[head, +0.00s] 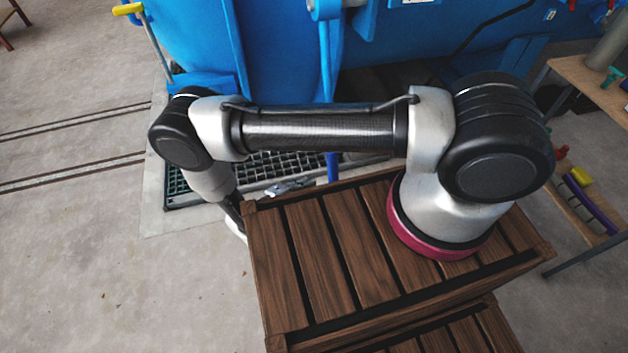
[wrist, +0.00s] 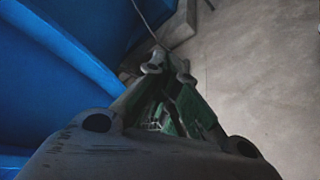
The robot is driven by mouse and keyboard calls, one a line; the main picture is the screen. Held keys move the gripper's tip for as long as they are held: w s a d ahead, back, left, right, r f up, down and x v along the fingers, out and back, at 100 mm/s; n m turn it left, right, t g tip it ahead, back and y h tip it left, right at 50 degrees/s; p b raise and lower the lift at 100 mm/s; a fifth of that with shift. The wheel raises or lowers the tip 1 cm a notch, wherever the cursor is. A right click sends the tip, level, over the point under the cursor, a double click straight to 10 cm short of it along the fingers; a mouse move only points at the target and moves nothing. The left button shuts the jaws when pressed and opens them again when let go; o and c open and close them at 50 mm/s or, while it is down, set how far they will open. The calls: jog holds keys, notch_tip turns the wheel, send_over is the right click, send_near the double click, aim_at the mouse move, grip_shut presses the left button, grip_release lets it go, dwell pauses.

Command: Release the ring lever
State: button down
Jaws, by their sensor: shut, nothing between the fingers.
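A lever with a yellow handle (head: 128,9) and a thin grey rod (head: 154,45) stands at the far left of the blue autoclave in the head view. It looks like the ring lever, but I cannot tell for sure. My gripper (wrist: 168,68) is shut and empty, pointing away from the camera in the wrist view. A thin dark line shows just beyond its fingertips; I cannot tell whether it is part of the lever. In the head view my gripper is mostly hidden below my arm, well below the yellow handle in the picture.
The blue autoclave body (head: 200,45) fills the top, and its blue wall (wrist: 50,70) lies left of my gripper. A dark floor grate (head: 275,168) lies in front of it. A workbench with tools (head: 590,85) stands at right. The concrete floor (head: 110,250) at left is open.

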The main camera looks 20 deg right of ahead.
jog(key=v, duration=0.6)
jog(key=shift+s+a+r, duration=0.2)
jog(key=shift+a, duration=0.15)
